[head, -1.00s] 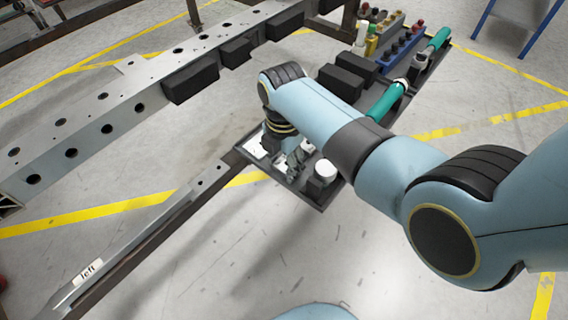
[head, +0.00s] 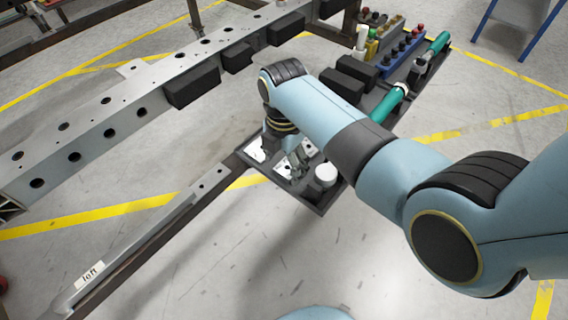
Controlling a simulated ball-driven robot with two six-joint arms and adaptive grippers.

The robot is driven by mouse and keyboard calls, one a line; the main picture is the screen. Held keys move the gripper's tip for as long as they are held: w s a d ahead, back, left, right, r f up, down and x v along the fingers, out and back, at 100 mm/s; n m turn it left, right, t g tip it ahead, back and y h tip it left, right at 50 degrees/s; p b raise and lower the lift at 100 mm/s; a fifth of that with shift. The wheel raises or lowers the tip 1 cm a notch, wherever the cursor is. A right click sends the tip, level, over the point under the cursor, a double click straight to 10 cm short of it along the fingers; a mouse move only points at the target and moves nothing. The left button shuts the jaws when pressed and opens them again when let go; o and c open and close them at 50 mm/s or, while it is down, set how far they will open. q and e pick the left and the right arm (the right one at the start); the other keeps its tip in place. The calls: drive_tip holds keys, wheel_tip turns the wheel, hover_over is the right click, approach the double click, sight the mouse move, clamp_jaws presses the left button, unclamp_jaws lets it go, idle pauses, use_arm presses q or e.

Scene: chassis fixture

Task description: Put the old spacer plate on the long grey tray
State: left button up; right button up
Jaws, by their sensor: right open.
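The long grey tray (head: 318,207) runs from below the middle of the head view toward the upper right. My right gripper (head: 291,171) is open and points down over the tray's near end. I cannot tell which is the old spacer plate, or whether the fingers touch either. My left gripper is not in view.
A white round-topped part (head: 326,174) stands close to the right gripper. Black blocks (head: 342,84), green-handled tools (head: 388,104) and a blue rack (head: 400,62) lie farther along. A grey perforated beam (head: 115,120) and a rail labelled left (head: 150,235) lie to the left.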

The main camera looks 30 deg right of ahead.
sight(284, 171)
wheel_tip(284, 171, up, 10)
drive_tip(key=p, duration=0.3)
drive_tip(key=shift+r, duration=0.15)
